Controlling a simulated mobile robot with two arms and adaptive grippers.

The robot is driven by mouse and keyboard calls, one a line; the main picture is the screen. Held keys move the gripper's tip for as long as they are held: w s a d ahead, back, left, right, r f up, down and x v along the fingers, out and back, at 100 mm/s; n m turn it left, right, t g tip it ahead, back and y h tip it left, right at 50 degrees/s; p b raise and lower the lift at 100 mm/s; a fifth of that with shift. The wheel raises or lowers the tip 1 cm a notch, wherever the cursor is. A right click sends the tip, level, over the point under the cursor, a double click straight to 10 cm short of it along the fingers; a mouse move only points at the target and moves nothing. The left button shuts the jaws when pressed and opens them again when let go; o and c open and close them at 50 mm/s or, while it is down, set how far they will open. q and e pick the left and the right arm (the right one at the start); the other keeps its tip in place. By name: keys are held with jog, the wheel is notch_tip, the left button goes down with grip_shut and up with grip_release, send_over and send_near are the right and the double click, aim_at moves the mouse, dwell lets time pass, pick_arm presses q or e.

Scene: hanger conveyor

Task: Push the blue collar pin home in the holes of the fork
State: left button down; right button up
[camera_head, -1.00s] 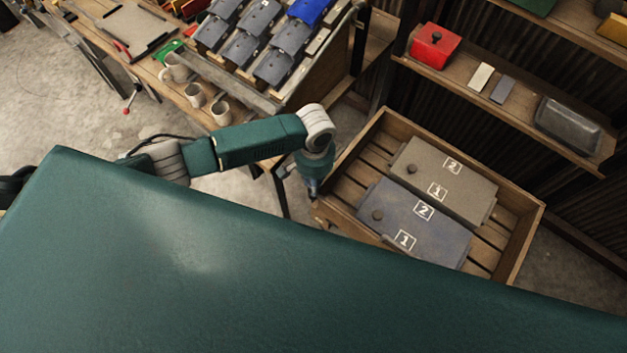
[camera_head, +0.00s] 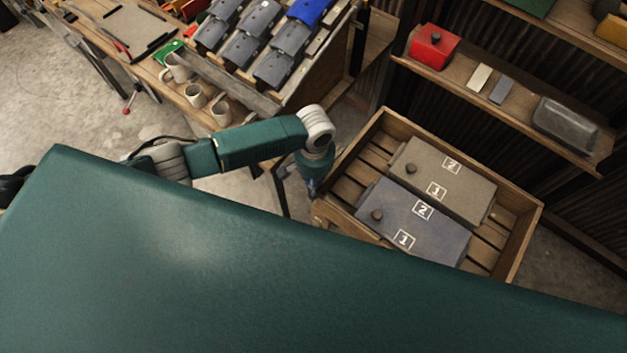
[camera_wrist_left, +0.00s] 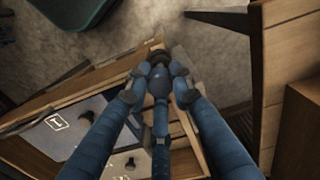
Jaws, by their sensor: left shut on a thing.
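My left gripper (camera_head: 311,187) hangs at the near left corner of the wooden crate in the head view, its tips mostly hidden. In the left wrist view its blue fingers (camera_wrist_left: 158,76) close together around a small dark rounded thing (camera_wrist_left: 158,57). I cannot tell from its look whether this is the blue collar pin. No fork or holes can be made out in either view. The fingers and the crate's edge hide what lies just beyond the tips. My right gripper is not in view.
The slatted wooden crate (camera_head: 531,245) holds two grey knobbed boxes, one brownish (camera_head: 470,187) and one bluish (camera_head: 385,231), marked 1 and 2. A shelf with a red box (camera_head: 435,47) stands behind. A workbench with mugs (camera_head: 195,95) is left. My green body covers the foreground.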

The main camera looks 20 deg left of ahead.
pick_arm(q)
jog(key=shift+f, duration=0.6)
dwell(0.3)
jog(key=shift+p, duration=0.4)
dwell(1.4)
jog(key=shift+f, duration=0.4)
dwell(0.4)
jog(key=shift+s+f, duration=0.15)
jog(key=c, duration=1.6)
grip_release()
jog(key=shift+o, duration=0.8)
jog(key=shift+f, duration=0.1)
jog(key=r, duration=1.2)
jog(key=shift+w+d+r, duration=0.1)
jog(key=shift+w, duration=0.15)
